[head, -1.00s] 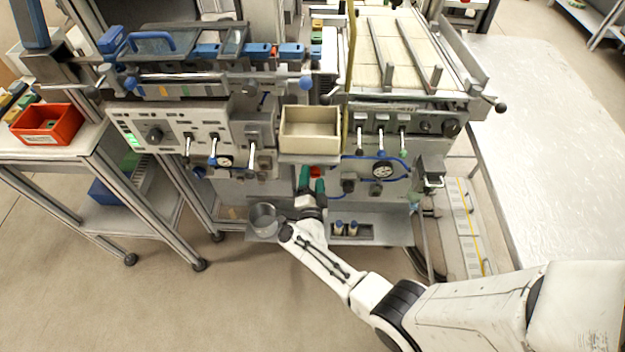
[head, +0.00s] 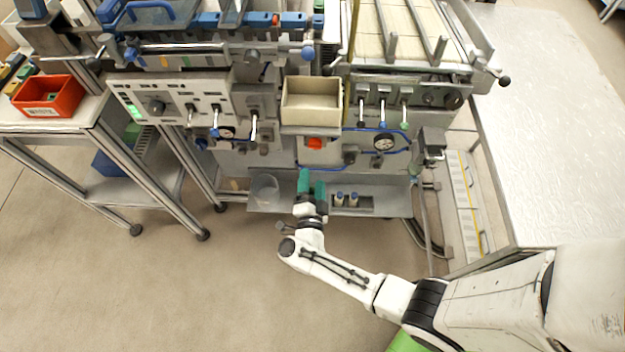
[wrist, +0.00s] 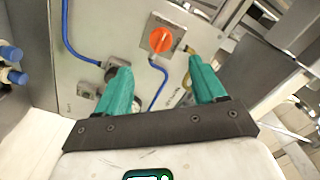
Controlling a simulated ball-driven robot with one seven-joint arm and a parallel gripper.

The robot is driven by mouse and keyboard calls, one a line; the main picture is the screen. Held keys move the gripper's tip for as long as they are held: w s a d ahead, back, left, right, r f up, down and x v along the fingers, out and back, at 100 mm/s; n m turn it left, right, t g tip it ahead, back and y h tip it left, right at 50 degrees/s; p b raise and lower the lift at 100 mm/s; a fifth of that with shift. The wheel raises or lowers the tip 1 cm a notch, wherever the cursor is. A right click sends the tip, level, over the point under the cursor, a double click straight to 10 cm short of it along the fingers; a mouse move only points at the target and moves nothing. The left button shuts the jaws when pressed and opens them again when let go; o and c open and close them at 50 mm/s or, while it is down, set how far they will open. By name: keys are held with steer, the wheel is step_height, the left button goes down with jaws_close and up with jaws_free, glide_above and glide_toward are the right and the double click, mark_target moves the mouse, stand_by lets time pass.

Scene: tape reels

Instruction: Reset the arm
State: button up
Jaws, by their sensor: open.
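My gripper (head: 312,186) has two green fingers and is at the end of my white arm, in front of the machine's lower shelf in the head view. In the wrist view the fingers of my gripper (wrist: 160,82) stand apart with nothing between them. Beyond them is the machine's panel with an orange rotary switch (wrist: 160,40), also seen in the head view (head: 315,143). My arm reaches in from the lower right, over the floor.
A clear cup (head: 265,189) stands on the lower shelf (head: 400,203), left of my gripper. A beige bin (head: 311,103) sits above. A red bin (head: 48,96) is on the left cart. The floor in front is free.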

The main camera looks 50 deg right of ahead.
stand_by(0.4)
steer(key=w+a+r+n+t+y, duration=0.3)
steer(key=w+a+n+y, duration=0.1)
steer(key=a+n+y, duration=0.25)
steer(key=w+a+r+n+t+y, duration=0.35)
steer(key=a+n+y, duration=0.2)
steer(key=y, duration=0.25)
steer(key=s+a+n+g+y, duration=0.3)
steer(key=s+n+g+y, duration=0.1)
steer(key=s+n+g, duration=0.25)
steer(key=s+d+r+g+h, duration=0.1)
steer(key=s+d+g, duration=0.2)
steer(key=s, duration=0.4)
steer(key=s+d+r+n+g+h, duration=0.1)
steer(key=s+d+r+g+h, duration=0.1)
steer(key=s, duration=0.5)
steer(key=s+d+r+n+g+h, duration=0.1)
steer(key=s+d+r+g, duration=0.1)
steer(key=s+d+g, duration=0.2)
steer(key=s+g, duration=0.1)
steer(key=s, duration=0.2)
steer(key=shift+n+h, duration=0.25)
